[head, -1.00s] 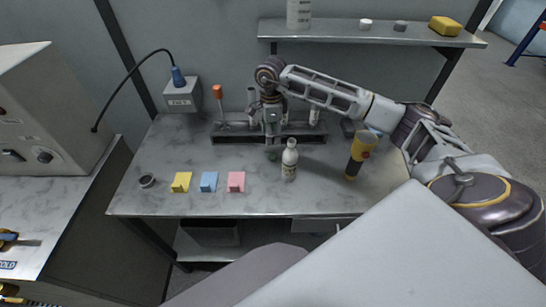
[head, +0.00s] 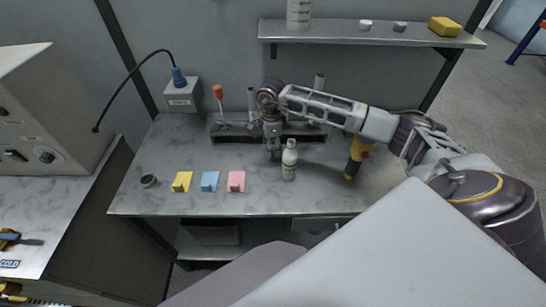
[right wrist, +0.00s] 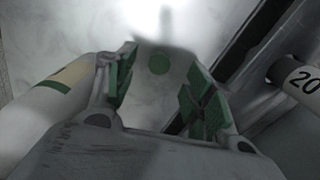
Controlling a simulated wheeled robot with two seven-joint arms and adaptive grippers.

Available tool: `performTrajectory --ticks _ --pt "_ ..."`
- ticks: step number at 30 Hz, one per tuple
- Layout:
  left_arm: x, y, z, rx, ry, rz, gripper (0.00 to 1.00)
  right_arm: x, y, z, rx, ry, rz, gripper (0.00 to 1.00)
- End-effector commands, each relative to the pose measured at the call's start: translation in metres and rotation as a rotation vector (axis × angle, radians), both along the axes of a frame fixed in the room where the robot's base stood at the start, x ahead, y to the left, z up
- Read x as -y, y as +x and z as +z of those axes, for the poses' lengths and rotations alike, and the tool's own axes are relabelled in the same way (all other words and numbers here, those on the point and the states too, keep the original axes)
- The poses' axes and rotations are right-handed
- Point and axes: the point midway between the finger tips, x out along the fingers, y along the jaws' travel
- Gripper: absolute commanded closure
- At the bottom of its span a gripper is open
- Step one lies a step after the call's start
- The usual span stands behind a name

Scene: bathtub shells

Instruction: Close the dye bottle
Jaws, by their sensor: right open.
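The dye bottle (head: 289,160) is white with a printed label and stands upright on the marble-topped bench. Its side, with a tan and green band, shows at the left of the right wrist view (right wrist: 55,95). A small round green cap (right wrist: 158,62) lies on the bench ahead of my right gripper, seen between its fingers. My right gripper (head: 273,154) points down just left of the bottle, open and empty. Its green-padded fingers (right wrist: 160,90) stand apart, the left one close to the bottle; I cannot tell if they touch. My left gripper is out of view.
A dark rack (head: 230,133) with upright tools stands behind. A yellow-black torch-like tool (head: 355,160) stands right. A shelf (head: 345,34) hangs above.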

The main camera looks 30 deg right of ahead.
Motion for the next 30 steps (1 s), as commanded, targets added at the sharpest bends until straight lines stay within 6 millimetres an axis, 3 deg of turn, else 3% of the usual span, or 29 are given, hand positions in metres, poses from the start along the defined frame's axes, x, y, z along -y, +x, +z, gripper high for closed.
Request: performTrajectory --ticks 15,30 --pt "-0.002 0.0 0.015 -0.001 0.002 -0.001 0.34 0.004 -0.001 -0.046 -0.002 0.001 0.0 0.47" --pt "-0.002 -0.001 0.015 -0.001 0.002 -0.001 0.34 0.005 -0.001 -0.05 -0.001 -0.001 0.0 0.47"
